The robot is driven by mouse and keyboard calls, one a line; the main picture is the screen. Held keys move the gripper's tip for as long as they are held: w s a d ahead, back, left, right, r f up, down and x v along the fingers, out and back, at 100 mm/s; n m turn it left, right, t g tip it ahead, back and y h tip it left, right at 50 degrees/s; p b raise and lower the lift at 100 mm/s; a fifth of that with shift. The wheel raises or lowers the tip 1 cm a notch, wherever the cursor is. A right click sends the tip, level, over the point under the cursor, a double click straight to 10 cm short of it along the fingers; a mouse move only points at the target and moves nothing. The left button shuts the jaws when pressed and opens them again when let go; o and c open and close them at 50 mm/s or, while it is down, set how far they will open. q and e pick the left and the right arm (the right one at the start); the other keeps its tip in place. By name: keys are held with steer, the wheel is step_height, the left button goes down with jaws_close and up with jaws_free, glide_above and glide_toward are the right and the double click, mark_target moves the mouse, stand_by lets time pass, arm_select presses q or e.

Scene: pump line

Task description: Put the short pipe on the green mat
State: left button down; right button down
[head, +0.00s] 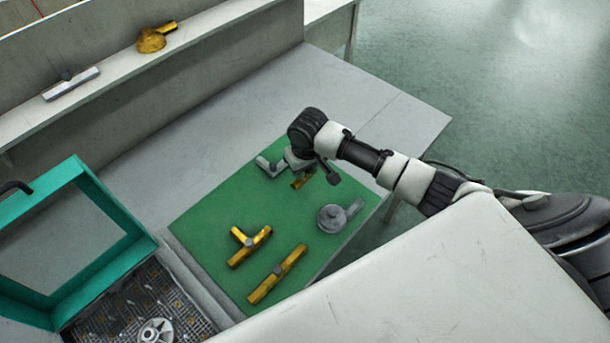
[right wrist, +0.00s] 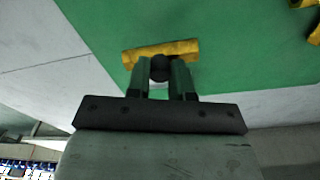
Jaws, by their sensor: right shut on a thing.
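My right gripper (head: 303,170) is low over the far part of the green mat (head: 205,215). It is shut on the short yellow pipe (head: 301,182), which the arm partly hides in the head view. In the right wrist view, the fingers (right wrist: 161,78) close on the dark round knob at the middle of the pipe (right wrist: 178,47). The pipe lies crosswise beyond the fingertips, over the green mat (right wrist: 240,40). I cannot tell whether it touches the mat. My left gripper is not in view.
On the mat are a yellow tee (head: 250,247), a longer yellow pipe (head: 278,273), a grey round fitting (head: 333,218) and a grey elbow (head: 267,166). A teal-framed lidded box (head: 130,268) stands left. A shelf (head: 110,98) runs behind. The mat's left part is clear.

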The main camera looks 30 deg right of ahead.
steer(key=shift+s+f, duration=0.1)
steer(key=shift+f, duration=1.7)
steer(key=c, duration=1)
jaws_free()
step_height(320, 180, up, 12)
steer(key=s, duration=0.1)
steer(key=shift+s, duration=0.1)
